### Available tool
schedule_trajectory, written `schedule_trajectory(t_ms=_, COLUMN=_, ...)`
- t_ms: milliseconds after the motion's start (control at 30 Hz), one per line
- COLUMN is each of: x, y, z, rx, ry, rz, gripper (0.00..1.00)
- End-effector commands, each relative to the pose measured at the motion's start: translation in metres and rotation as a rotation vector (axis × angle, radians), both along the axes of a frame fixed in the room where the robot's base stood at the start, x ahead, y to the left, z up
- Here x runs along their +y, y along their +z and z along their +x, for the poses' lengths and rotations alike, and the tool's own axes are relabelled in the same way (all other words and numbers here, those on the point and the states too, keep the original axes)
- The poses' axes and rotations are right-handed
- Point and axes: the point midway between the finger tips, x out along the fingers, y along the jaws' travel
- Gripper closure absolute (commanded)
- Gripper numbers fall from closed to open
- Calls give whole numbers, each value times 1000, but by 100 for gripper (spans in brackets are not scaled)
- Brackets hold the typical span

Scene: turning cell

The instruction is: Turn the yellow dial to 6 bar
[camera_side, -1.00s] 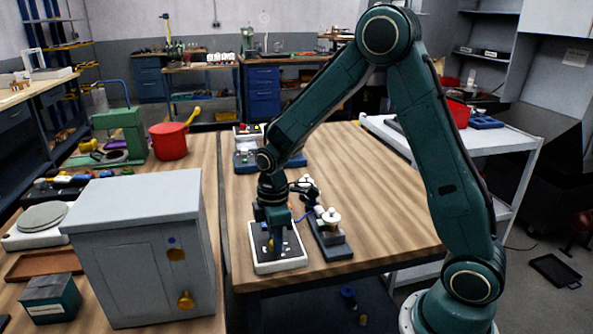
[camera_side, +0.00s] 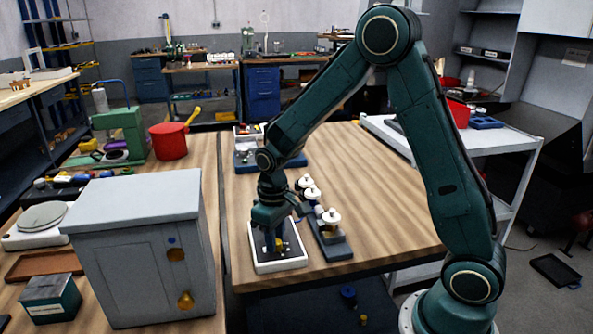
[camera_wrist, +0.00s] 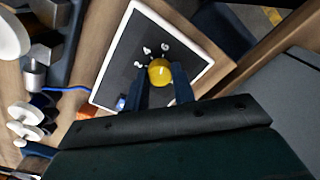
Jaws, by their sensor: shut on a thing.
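The yellow dial (camera_wrist: 160,72) sits on a dark panel with a white frame (camera_wrist: 127,20). Pale marks that look like 4 and 6 stand beside the dial in the wrist view. Another mark left of them is too small to read surely. I cannot make out where the dial points. My gripper (camera_wrist: 162,80) has one finger on each side of the dial and is shut on it. In the side view my gripper (camera_side: 271,250) reaches down onto the framed panel (camera_side: 283,267), with a bit of the yellow dial (camera_side: 279,244) showing beside the fingers.
A row of white-topped valves (camera_side: 331,216) on a grey base (camera_side: 334,252) stands close to the right of the panel. A blue cord (camera_wrist: 68,88) runs near it. A large grey cabinet (camera_side: 135,250) stands to the left. The table's right side is clear.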

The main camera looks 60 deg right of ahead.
Motion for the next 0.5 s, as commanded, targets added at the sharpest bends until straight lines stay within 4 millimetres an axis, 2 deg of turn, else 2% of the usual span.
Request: schedule_trajectory(t_ms=500, x=-1, y=0, z=-1, rx=4, ry=-61, rz=-2, gripper=97)
